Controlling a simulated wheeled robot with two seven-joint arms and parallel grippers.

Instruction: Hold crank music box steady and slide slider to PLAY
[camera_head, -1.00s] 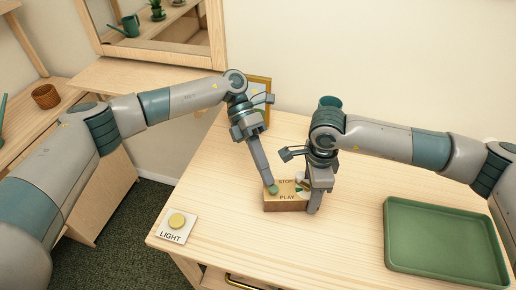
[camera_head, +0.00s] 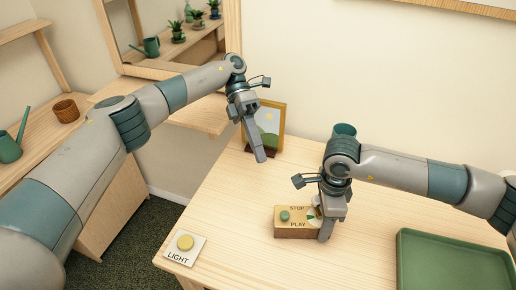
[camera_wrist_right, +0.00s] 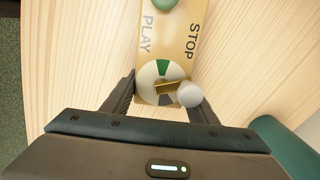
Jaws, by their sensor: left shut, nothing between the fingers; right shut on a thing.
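The wooden crank music box (camera_head: 292,233) stands on the table, marked STOP on its far side and PLAY on its near side. Its green slider knob (camera_head: 285,215) is at the box's left end; I cannot tell exactly how near either label it sits. My right gripper (camera_head: 326,226) is shut on the box's right end. In the right wrist view its fingers flank the box (camera_wrist_right: 172,55), with the crank (camera_wrist_right: 170,87) and its pale round knob between them. The slider knob (camera_wrist_right: 163,4) is cut by the top edge there. My left gripper (camera_head: 260,158) is shut and empty, apart from the box.
A LIGHT button (camera_head: 185,243) lies at the table's front left corner. A green tray (camera_head: 403,262) is at the right. A picture frame (camera_head: 272,125) and a teal cup (camera_head: 345,130) stand at the back. The table between the box and the LIGHT button is clear.

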